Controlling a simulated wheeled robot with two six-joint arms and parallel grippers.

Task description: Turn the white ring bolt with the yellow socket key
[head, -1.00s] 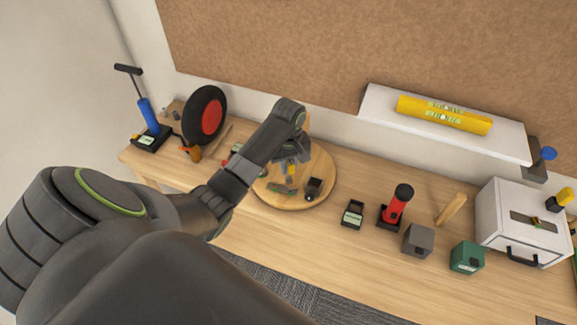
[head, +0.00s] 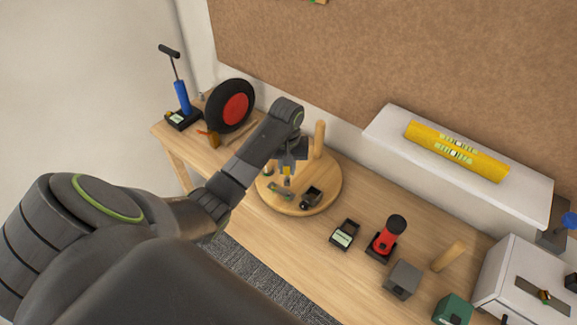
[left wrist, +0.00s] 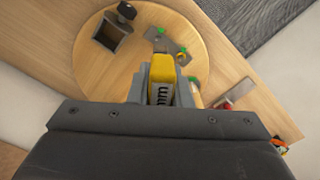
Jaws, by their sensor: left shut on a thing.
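My left gripper (head: 289,163) is shut on the yellow socket key (head: 287,171), over the round wooden board (head: 325,184). In the left wrist view the key (left wrist: 162,72) sits between the two grey fingers of the gripper (left wrist: 162,88), with dark lettering on its face. I cannot pick out the white ring bolt for certain, and the key's tip is hidden, so contact cannot be told. My right gripper is not in view.
A black block with a knob (head: 311,196) stands on the board, and a wooden post (head: 319,138) rises behind it. A black-red wheel (head: 230,106) and blue pump (head: 182,97) stand left. A labelled box (head: 345,233), red tool (head: 388,236) and grey block (head: 403,279) stand right.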

